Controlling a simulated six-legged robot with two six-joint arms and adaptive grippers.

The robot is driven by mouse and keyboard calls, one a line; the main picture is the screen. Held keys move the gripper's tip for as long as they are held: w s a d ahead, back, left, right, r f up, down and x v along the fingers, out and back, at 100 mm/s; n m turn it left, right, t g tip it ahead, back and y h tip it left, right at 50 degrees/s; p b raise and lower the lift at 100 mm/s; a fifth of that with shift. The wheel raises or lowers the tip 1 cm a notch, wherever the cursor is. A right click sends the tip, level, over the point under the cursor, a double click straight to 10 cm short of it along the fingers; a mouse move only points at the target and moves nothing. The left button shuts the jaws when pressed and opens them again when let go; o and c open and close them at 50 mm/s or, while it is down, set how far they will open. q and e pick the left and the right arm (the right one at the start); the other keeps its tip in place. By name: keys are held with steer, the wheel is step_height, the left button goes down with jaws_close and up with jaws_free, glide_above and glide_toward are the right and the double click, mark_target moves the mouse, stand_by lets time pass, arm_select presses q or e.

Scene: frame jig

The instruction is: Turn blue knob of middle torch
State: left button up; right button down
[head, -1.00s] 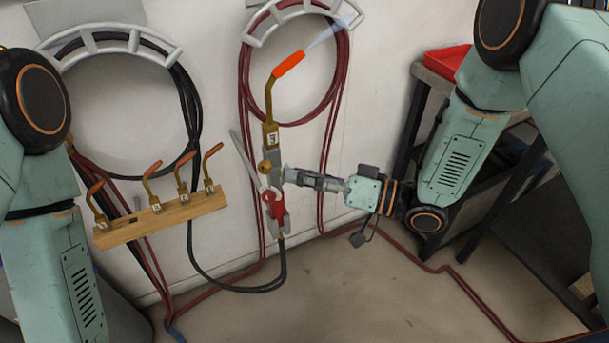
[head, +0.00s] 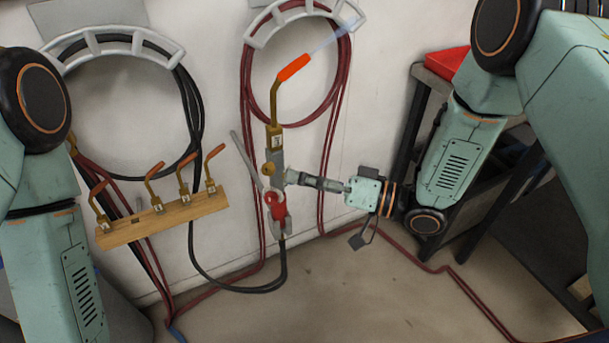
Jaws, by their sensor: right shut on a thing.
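The middle torch (head: 276,160) stands upright in front of the wall. It has a grey body, a brass neck and an orange tip (head: 294,67). A pale blue flame (head: 335,38) leaves the tip toward the upper right. A brass fitting (head: 268,169) and a red part (head: 276,206) show on the body. My right gripper (head: 290,177) reaches in from the right and is shut on the torch's side knob at mid-body. The fingers hide the knob, so I cannot see its blue colour. My left gripper is outside the view; only my left arm shows.
A wooden rack (head: 165,220) with several orange-tipped nozzles is at the left. Red hoses (head: 243,85) and black hoses (head: 194,95) hang from wall brackets. A red tray (head: 446,62) sits on a dark stand at the right. The floor below the torch is mostly clear.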

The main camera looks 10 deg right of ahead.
steer(key=shift+m+p, duration=1.35)
steer(key=shift+m, duration=2.85)
steer(key=c, duration=1.1)
jaws_free()
steer(key=v, duration=1.2)
